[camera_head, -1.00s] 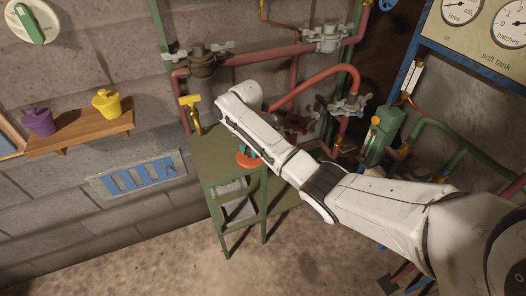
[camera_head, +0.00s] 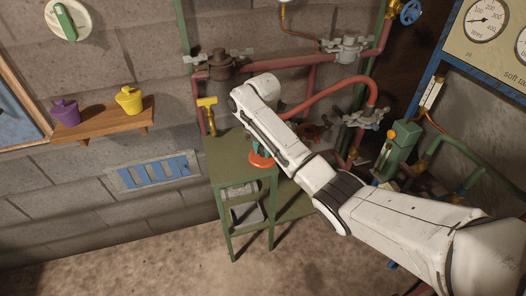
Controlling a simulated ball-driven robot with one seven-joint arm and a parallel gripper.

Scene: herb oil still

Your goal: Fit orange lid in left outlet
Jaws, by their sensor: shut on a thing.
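An orange lid (camera_head: 261,159) shows just below my arm, over the right part of the green table. My gripper (camera_head: 257,148), with teal parts showing, is largely hidden behind my white arm. It is shut on the lid from above. I cannot tell whether the lid touches the tabletop. On the red pipework at the back, a dark clamped fitting (camera_head: 221,65) is at the left and a grey clamped fitting (camera_head: 347,49) at the right. I cannot tell for certain which opening is the left outlet.
The green table (camera_head: 222,150) stands against the stone wall, with a yellow T-shaped handle (camera_head: 208,106) at its back left. A curved red pipe (camera_head: 325,85) passes behind my arm. A wooden shelf (camera_head: 100,130) holds a purple pot (camera_head: 66,112) and a yellow pot (camera_head: 130,100).

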